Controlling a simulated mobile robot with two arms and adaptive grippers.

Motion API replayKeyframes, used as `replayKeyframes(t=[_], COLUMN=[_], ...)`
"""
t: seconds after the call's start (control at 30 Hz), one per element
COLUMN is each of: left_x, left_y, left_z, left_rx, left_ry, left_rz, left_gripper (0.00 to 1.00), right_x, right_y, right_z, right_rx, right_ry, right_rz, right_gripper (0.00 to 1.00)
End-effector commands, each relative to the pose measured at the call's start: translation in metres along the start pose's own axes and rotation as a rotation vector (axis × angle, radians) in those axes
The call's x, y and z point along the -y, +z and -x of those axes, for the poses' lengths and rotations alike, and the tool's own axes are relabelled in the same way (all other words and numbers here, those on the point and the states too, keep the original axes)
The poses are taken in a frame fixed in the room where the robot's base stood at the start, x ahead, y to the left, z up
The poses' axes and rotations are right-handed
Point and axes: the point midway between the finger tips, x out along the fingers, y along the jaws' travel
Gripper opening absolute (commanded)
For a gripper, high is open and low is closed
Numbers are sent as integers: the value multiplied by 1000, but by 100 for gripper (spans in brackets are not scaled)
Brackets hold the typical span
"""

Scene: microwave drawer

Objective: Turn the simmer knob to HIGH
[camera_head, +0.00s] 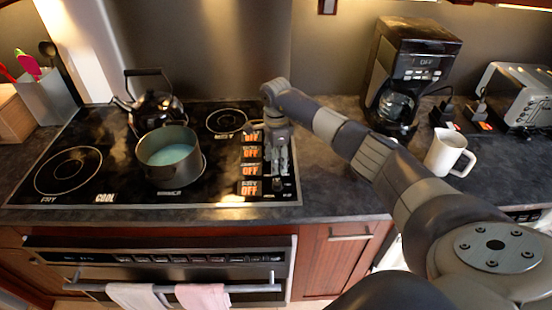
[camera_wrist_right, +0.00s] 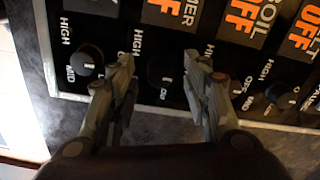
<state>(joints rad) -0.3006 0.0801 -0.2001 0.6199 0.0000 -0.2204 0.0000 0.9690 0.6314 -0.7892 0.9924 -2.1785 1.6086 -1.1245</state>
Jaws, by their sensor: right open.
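The dark simmer knob (camera_wrist_right: 160,76) is in the right wrist view, below a partly cut-off label ending in "MER" with orange "OFF". Its marks HIGH and LOW are partly hidden by my fingers. My right gripper (camera_wrist_right: 158,62) is open, with one finger on each side of this knob; I cannot tell whether they touch it. In the head view my right gripper (camera_head: 279,162) points down over the control strip at the right of the black cooktop (camera_head: 122,187). It hides most of the knobs there. My left gripper is not in view.
Neighbouring knobs stand close on the left (camera_wrist_right: 88,62) and right (camera_wrist_right: 281,95) in the wrist view. A pot (camera_head: 170,158) and a kettle (camera_head: 155,104) stand on the cooktop. A coffee maker (camera_head: 412,62), white mug (camera_head: 447,152) and toaster (camera_head: 515,95) stand right.

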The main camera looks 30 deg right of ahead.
Motion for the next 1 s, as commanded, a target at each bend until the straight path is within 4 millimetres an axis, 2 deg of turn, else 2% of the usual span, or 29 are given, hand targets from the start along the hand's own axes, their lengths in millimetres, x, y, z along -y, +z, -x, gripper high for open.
replayKeyframes(t=[0.07, 0.2, 0.27, 0.67, 1.0], left_x=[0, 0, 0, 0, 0], left_y=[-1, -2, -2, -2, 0], left_z=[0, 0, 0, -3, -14], left_rx=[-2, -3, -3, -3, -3], left_ry=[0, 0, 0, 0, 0], left_rz=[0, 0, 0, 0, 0], left_gripper=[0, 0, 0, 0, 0], right_x=[0, 0, 0, 0, 1], right_y=[0, 0, 0, 0, 0], right_z=[0, 0, 0, 0, -1], right_rx=[0, 0, 0, 0, 0], right_ry=[0, 0, 0, -2, -2], right_rz=[0, 0, 0, -38, -261], right_gripper=[44, 12, 0, 0, 0])
